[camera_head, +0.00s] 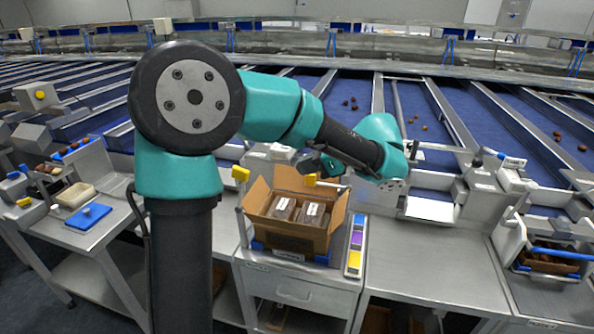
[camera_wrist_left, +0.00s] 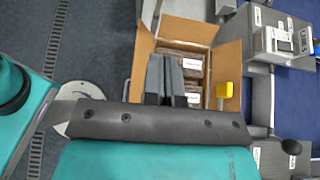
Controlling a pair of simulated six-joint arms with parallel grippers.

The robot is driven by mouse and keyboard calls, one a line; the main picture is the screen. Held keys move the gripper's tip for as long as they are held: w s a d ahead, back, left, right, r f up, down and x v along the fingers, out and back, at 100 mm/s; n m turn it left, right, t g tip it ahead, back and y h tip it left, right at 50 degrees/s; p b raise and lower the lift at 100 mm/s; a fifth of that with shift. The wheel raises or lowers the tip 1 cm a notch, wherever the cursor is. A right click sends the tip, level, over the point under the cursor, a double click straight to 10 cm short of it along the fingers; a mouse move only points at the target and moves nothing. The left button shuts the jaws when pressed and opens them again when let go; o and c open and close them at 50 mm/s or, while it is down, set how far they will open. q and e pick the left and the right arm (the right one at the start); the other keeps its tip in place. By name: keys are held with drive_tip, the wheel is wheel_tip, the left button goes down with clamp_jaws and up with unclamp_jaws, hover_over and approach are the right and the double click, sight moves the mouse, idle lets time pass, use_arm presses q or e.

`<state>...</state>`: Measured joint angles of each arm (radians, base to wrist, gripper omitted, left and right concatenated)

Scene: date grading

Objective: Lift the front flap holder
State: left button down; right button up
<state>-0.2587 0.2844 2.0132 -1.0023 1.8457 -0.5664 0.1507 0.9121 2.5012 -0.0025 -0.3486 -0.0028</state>
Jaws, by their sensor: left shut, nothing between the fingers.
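An open cardboard carton (camera_head: 283,236) stands on the middle bench with dark packs (camera_head: 284,208) inside. Blue parts (camera_head: 321,260) show low at its front corners; I cannot tell whether they belong to the front flap holder. Yellow knobs stand at the carton's left (camera_head: 240,174) and near its back (camera_head: 310,180). My left gripper (camera_head: 309,166) is above the carton's back edge, close to the back knob. In the left wrist view its fingers (camera_wrist_left: 165,78) are together and empty, in front of the carton (camera_wrist_left: 145,62) and packs (camera_wrist_left: 183,62). A yellow knob (camera_wrist_left: 225,90) is beside them. My right gripper is not in view.
A strip of blue, purple and yellow blocks (camera_head: 355,245) lies right of the carton. A left bench holds a tray (camera_head: 77,194) and a blue pad (camera_head: 88,217). A right station has a blue bar (camera_head: 563,254). Sorting lanes (camera_head: 350,105) run behind. Bench surface (camera_head: 430,251) right of the strip is clear.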

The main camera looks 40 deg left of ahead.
use_arm(q)
drive_tip(key=shift+w+d, duration=0.1)
drive_tip(key=shift+d, duration=0.05)
approach(248, 177)
drive_tip(key=f+x, duration=0.1)
drive_tip(key=x, duration=0.5)
drive_tip(key=shift+a+r, duration=0.25)
drive_tip(key=shift+r, duration=0.1)
idle(0.5)
